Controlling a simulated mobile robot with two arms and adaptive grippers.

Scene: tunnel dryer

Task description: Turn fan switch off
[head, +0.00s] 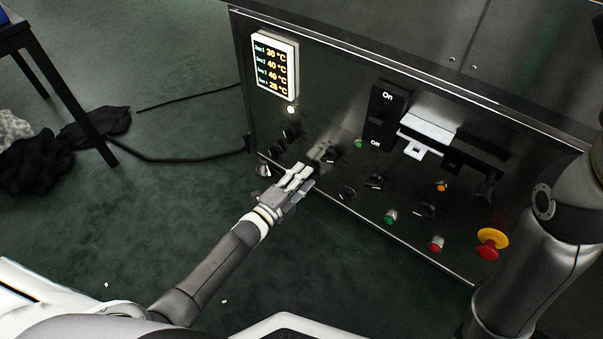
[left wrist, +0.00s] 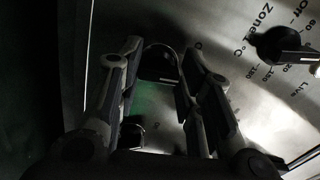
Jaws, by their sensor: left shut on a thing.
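The dark control panel (head: 330,75) of the dryer fills the right of the head view, with several black rotary knobs along its lower part. My left gripper (head: 303,175) is at the lower left of these knobs, its fingers pointing at the panel. In the left wrist view its two fingers stand on either side of a round black knob (left wrist: 159,62) with a pale mark. The gripper is shut on this knob. I cannot read a fan label on it. My right gripper is out of view.
A knob marked with zone temperatures (left wrist: 280,43) is to the right. The panel also has a display (head: 275,65), a large On/Off switch (head: 388,112), a green button (head: 391,216), a red button (head: 436,244) and a yellow-red emergency stop (head: 491,243). Green floor lies left.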

